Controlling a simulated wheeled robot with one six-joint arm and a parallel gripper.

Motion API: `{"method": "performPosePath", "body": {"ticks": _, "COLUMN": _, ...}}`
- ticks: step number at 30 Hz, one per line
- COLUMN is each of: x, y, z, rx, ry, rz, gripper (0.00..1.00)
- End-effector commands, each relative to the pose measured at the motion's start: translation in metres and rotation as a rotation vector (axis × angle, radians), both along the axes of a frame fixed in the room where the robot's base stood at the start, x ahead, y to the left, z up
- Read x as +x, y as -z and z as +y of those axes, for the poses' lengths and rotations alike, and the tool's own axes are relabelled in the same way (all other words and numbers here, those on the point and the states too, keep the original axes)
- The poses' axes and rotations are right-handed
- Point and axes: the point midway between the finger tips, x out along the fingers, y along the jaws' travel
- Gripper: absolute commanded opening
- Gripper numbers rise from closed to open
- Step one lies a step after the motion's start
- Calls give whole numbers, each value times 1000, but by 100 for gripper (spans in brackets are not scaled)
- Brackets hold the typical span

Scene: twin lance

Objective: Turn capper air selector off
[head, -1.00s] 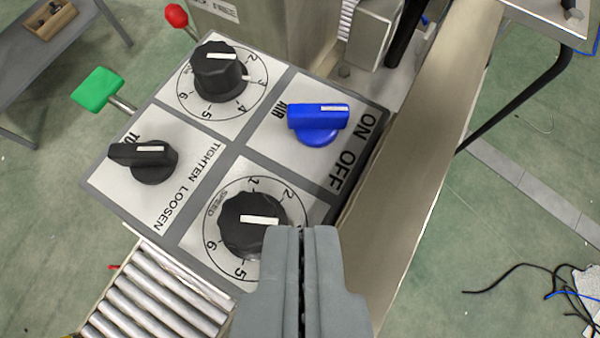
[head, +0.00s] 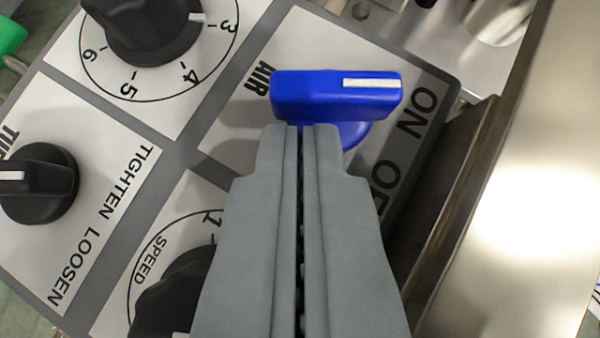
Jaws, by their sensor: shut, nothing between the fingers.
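The capper air selector is a blue knob (head: 335,92) with a white pointer line at its right end, on the white AIR plate (head: 232,135) of the control panel. The pointer faces the ON label (head: 425,110). The OFF label below it is partly hidden by my gripper. My gripper (head: 305,130) is shut and empty. Its fingertips are at the lower edge of the blue knob and overlap it in the picture; I cannot tell whether they touch.
A black numbered dial (head: 150,30) is at the upper left and a black tighten/loosen knob (head: 38,183) at the left. The speed dial (head: 180,295) is partly behind my gripper. A metal rail (head: 500,190) runs along the panel's right side.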

Motion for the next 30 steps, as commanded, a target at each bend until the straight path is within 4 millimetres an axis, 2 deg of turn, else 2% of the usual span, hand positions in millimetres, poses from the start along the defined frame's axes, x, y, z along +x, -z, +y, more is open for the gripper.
{"method": "performPosePath", "body": {"ticks": 30, "x": 2, "y": -1, "z": 5, "rx": -1, "ry": 123, "rz": 0, "gripper": 0}}
